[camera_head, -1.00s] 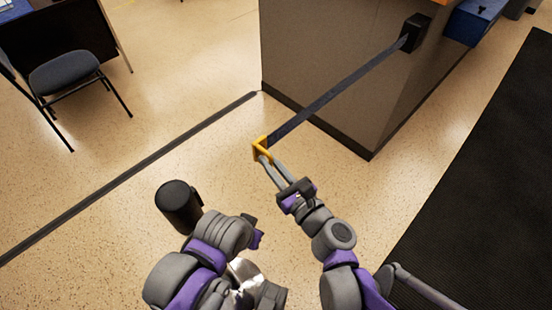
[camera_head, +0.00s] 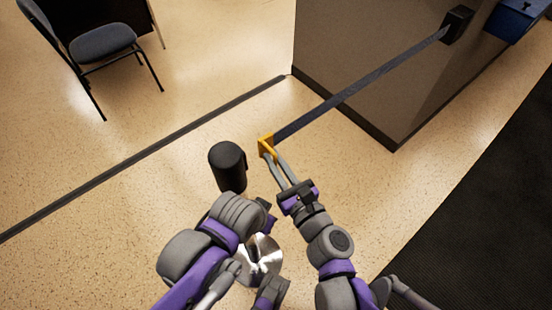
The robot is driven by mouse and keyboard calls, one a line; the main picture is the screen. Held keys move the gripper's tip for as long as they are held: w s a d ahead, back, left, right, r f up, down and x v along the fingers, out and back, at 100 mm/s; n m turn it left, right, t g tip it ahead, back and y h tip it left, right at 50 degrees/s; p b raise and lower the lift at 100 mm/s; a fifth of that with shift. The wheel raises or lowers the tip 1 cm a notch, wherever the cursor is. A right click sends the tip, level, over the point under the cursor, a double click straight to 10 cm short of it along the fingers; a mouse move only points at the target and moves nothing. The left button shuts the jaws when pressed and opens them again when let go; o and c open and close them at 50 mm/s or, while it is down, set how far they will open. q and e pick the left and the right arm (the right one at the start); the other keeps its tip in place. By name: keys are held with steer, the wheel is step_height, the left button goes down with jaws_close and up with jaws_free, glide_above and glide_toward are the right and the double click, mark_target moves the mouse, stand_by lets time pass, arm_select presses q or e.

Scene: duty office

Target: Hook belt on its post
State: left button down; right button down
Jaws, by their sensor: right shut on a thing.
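The dark belt (camera_head: 350,92) runs taut from a black wall box (camera_head: 456,24) down to a yellow end clip (camera_head: 266,146). My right gripper (camera_head: 272,157) is shut on the yellow clip and holds it above the floor. The black post (camera_head: 228,167) stands left of the clip, with a visible gap between them. A shiny round metal base (camera_head: 262,252) shows lower down, partly hidden by my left arm. My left gripper (camera_head: 266,212) is beside the post's lower part; its fingers are mostly hidden, so I cannot tell its opening.
A grey counter (camera_head: 375,60) with a dark skirting fills the upper right. A blue box (camera_head: 516,18) is beside the wall box. A black mat (camera_head: 490,215) lies at right. A dark floor strip (camera_head: 140,155) crosses the left. A chair (camera_head: 104,42) stands upper left.

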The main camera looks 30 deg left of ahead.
steer(key=c, duration=1.2)
jaws_free()
steer(key=shift+d, duration=0.1)
